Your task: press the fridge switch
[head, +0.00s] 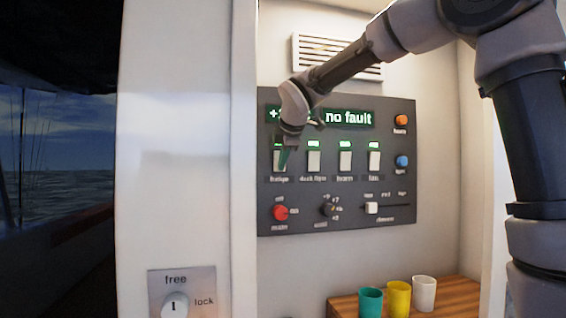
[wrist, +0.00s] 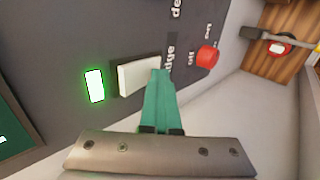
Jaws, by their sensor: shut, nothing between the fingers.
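The fridge switch (head: 277,162) is a white rocker at the left end of the row on the dark panel (head: 340,222). In the wrist view the switch (wrist: 138,75) lies beside a lit green lamp (wrist: 95,85), and its label is partly hidden, with "dge" readable. My gripper (head: 285,158) is at the switch in the head view and covers part of it. In the wrist view my gripper's teal fingers (wrist: 160,76) are shut together and empty, with the tips at the switch's lower right edge. I cannot tell whether they touch it.
Three more white switches sit to the right, the nearest being the deck light switch (head: 314,161). A red main knob (head: 280,212) is below. A display (head: 348,118) reads "no fault". Teal (head: 370,302), yellow (head: 398,299) and white (head: 424,294) cups stand on a wooden shelf.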

